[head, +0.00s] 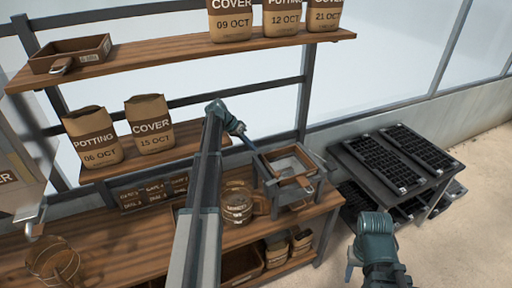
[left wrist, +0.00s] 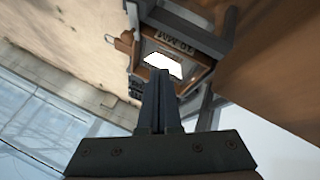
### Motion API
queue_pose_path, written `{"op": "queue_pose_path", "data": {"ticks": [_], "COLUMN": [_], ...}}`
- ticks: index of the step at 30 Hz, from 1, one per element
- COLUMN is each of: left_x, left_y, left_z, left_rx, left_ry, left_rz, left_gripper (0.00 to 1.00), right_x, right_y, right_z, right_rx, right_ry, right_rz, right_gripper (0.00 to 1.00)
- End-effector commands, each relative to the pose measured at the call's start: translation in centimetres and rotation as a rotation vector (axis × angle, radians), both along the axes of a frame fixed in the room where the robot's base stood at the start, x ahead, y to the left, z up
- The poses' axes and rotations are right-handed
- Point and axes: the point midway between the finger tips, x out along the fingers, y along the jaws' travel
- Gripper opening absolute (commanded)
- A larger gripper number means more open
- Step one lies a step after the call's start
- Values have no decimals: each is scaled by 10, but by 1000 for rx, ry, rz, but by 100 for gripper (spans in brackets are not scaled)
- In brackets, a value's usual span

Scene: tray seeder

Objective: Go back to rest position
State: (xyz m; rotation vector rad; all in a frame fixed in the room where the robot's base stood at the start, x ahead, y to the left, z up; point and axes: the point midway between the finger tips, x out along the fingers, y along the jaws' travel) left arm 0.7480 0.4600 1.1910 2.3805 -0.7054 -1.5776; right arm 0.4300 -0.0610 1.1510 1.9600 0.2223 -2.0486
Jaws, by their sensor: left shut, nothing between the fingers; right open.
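My left arm reaches up the middle of the head view and bends over at the top. My left gripper (head: 250,146) points down and right towards the seeder stand (head: 290,172), above its left edge. In the left wrist view its two fingers (left wrist: 160,100) lie together with nothing between them. The wooden-framed tray on the stand (left wrist: 198,66) shows beyond the fingertips. My right gripper (head: 352,266) is low at the right of the head view, open and apart from the shelves and trays.
A shelf (head: 150,52) holds a wooden box (head: 70,54) and several bags. A lower shelf holds two bags. A wooden bucket (head: 237,206) stands on the bench left of the stand. Black seed trays (head: 388,172) lie on a rack at right. Bare floor is beyond it.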

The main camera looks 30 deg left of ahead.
Motion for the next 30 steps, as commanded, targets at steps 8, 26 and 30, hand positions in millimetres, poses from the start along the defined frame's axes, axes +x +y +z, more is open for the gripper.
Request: {"op": "queue_pose_path", "data": {"ticks": [8,26,30], "left_x": [-1,-34,-77], "left_y": [2,-120,-208], "left_z": [1,-47,-82], "left_rx": [0,69,155], "left_ry": [0,122,218], "left_rz": [0,-58,-92], "left_gripper": [0,0,0], "right_x": [0,0,0], "right_y": [0,0,0], "right_z": [1,-33,-58], "right_rx": [0,-1,-1], "right_ry": [0,0,-1], "right_rz": [0,2,4], "right_gripper": [50,50,50]}}
